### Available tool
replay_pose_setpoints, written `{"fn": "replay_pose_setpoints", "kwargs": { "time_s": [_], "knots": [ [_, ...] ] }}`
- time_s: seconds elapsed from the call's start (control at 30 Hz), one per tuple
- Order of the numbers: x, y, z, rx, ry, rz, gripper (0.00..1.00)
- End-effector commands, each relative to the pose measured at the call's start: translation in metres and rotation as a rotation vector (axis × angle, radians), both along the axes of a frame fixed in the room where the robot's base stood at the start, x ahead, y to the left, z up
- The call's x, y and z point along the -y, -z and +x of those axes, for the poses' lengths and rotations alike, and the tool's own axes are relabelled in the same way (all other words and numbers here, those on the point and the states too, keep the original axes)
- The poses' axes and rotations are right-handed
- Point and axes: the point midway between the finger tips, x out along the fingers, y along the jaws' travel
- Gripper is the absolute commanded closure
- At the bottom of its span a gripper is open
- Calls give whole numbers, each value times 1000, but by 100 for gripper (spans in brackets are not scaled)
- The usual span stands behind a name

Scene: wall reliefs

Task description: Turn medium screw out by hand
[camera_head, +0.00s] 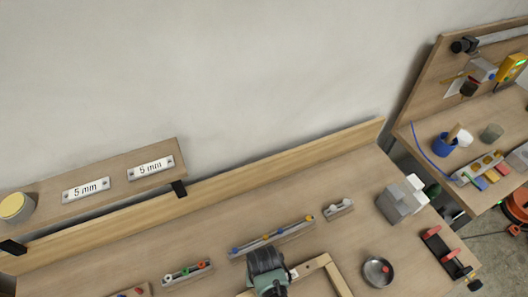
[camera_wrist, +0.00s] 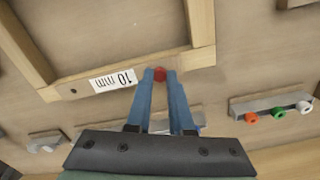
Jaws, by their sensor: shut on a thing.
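In the wrist view, my gripper (camera_wrist: 160,80) has its two blue fingers closed on a small red screw head (camera_wrist: 159,73). The red head shows between the fingertips, at the lower edge of a wooden frame (camera_wrist: 190,61). A white "10 mm" label (camera_wrist: 112,80) is on the frame just left of the fingers. The screw's shank is hidden, so how far it sits in the wood cannot be told. In the head view, my gripper's body covers part of the frame (camera_head: 337,278), and the fingertips and screw are hidden.
A rack with orange, green and white rings (camera_wrist: 272,110) stands right of my fingers. A long rack with blue and yellow pieces (camera_head: 272,240) lies behind. A round metal dish (camera_head: 372,280) and grey blocks (camera_head: 398,204) are to the right. "5 mm" plates (camera_head: 86,190) sit on a shelf.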

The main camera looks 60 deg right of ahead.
Motion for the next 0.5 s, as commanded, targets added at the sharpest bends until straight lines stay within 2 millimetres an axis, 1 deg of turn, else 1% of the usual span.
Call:
{"fn": "replay_pose_setpoints", "kwargs": {
  "time_s": [0.27,0.37,0.5],
  "knots": [
    [0,0,0,0,-20,0,100],
    [0,-1,0,-1,-118,1,100],
    [0,-1,0,-1,-302,1,100]
  ]
}}
